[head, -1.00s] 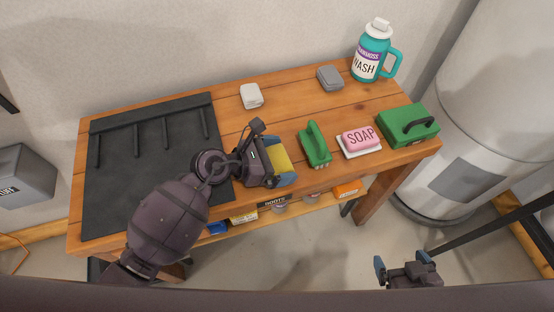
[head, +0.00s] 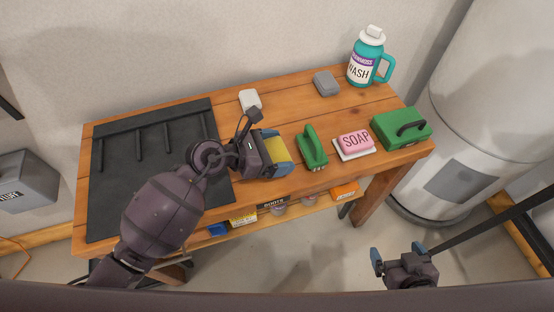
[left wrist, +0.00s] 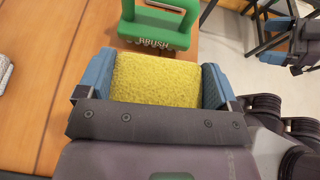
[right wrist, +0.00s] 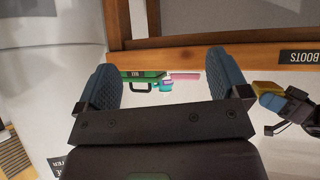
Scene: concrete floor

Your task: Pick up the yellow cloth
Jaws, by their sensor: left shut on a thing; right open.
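The yellow cloth (head: 277,148) is a thick, rough-textured yellow block. My left gripper (head: 278,153) is shut on it over the front part of the wooden table. In the left wrist view the cloth (left wrist: 156,80) fills the gap between the two blue fingers. I cannot tell how far it is above the table top. The cloth also shows at the right edge of the right wrist view (right wrist: 270,88). My right gripper (head: 398,254) is open and empty, low in front of the table's right end.
A green brush (head: 312,147) stands just right of the cloth. Further right are pink soap (head: 354,143) on a white dish and a green box (head: 401,130). A wash jug (head: 365,62) stands at the back right. A black mat (head: 130,190) covers the table's left.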

